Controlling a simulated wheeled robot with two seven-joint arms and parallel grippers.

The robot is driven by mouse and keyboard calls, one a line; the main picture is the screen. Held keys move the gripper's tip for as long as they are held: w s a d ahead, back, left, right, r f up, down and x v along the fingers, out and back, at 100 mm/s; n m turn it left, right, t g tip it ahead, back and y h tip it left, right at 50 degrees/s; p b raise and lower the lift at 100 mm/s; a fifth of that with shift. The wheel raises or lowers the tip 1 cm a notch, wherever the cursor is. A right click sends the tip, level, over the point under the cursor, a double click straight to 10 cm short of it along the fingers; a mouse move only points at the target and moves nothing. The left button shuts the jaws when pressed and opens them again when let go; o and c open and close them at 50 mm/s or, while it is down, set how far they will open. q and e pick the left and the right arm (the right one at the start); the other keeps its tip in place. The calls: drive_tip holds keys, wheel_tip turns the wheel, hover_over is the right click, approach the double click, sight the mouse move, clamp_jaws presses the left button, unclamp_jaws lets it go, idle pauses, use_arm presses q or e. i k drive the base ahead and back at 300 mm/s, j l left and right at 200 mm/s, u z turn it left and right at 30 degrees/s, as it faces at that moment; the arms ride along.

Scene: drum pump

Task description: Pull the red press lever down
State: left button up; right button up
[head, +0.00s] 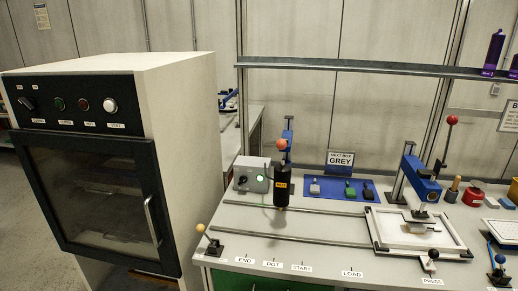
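In the head view, a lever with a red ball knob (452,120) rises on a thin rod beside the blue press (422,187) at the right of the bench. The rod stands nearly upright, leaning slightly right, with the knob above the press arm. Under the press is a white frame (455,254) with a small grey block (420,227) in it. A label reading PRESS (432,281) is on the bench's front edge. Neither of my grippers is in view.
A black cylinder with an orange ball (282,187) stands over rails on the bench (240,218). A grey box (251,174) and a blue tray (318,196) are behind. Several small containers are right of the press. A large cabinet (185,120) stands left. An overhead rail (350,66) crosses above.

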sight(452, 121)
drive_tip(key=z, duration=1.3)
drive_tip(key=i+l+u, duration=0.45)
drive_tip(key=i+l, duration=0.2)
drive_tip(key=i+l+u, duration=0.2)
drive_tip(key=l, duration=0.25)
drive_tip(key=i+l+u, duration=0.2)
drive_tip(key=l, duration=0.25)
drive_tip(key=i, duration=0.1)
